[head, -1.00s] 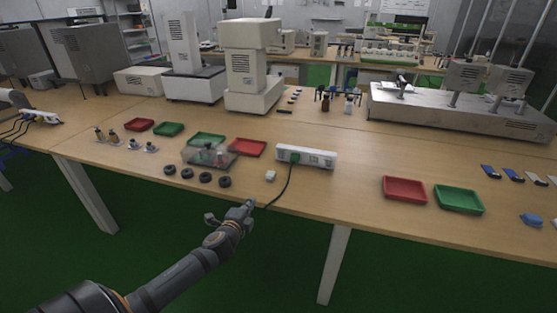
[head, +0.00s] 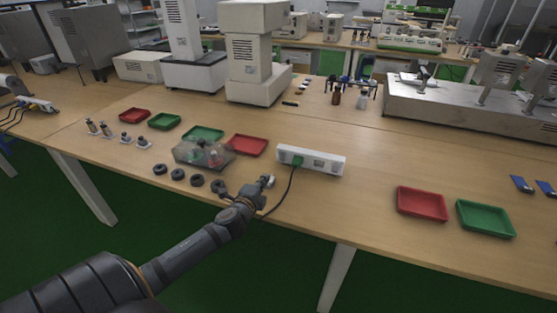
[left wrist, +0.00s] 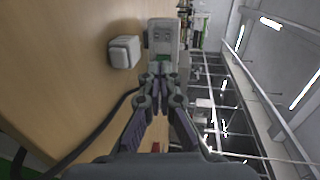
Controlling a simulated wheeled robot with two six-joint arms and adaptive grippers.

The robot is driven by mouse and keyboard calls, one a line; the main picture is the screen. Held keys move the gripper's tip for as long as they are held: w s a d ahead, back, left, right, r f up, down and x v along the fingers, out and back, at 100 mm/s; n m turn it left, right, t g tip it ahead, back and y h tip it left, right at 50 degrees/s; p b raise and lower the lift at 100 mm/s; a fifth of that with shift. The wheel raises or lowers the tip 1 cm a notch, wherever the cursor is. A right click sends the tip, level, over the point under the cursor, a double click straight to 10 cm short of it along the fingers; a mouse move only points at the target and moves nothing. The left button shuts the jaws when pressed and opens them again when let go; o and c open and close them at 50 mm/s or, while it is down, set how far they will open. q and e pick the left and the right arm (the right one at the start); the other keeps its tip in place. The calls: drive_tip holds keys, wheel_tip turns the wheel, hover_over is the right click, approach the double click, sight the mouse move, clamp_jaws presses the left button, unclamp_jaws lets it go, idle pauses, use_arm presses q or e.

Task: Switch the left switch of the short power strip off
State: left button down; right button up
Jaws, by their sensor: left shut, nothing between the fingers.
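The short power strip (head: 325,162) is white and lies on the wooden table in the middle of the head view. My left gripper (head: 266,182) is shut and empty, in front of the strip's left end. It also shows in the left wrist view (left wrist: 160,75), and I cannot tell whether it touches anything.
Several black rings (head: 197,181) and a clear box (head: 190,153) are left of my gripper. Red (head: 422,203) and green (head: 486,217) trays lie to the right. Another strip (head: 38,104) with cables is far left.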

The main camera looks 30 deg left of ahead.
use_arm(q)
approach(281, 155)
drive_tip(key=x, duration=0.5)
drive_tip(key=shift+w+f+p, duration=0.25)
drive_tip(key=shift+f+p, duration=0.15)
drive_tip(key=shift+f, duration=0.05)
drive_tip(key=shift+w+a, duration=0.15)
drive_tip(key=shift+w, duration=0.4)
use_arm(e)
drive_tip(key=shift+w+d+r, duration=0.15)
drive_tip(key=shift+w+r, duration=0.35)
drive_tip(key=shift+w, duration=0.35)
use_arm(q)
drive_tip(key=shift+w+a+r+p, duration=0.1)
drive_tip(key=shift+w+r+p, duration=0.15)
drive_tip(key=shift+r+p, duration=0.35)
drive_tip(key=shift+w+f, duration=0.2)
drive_tip(key=shift+f, duration=0.15)
use_arm(e)
drive_tip(key=shift+w+r, duration=0.1)
drive_tip(key=shift+r, duration=0.5)
use_arm(q)
drive_tip(key=shift+s, duration=0.1)
use_arm(e)
drive_tip(key=shift+r, duration=0.1)
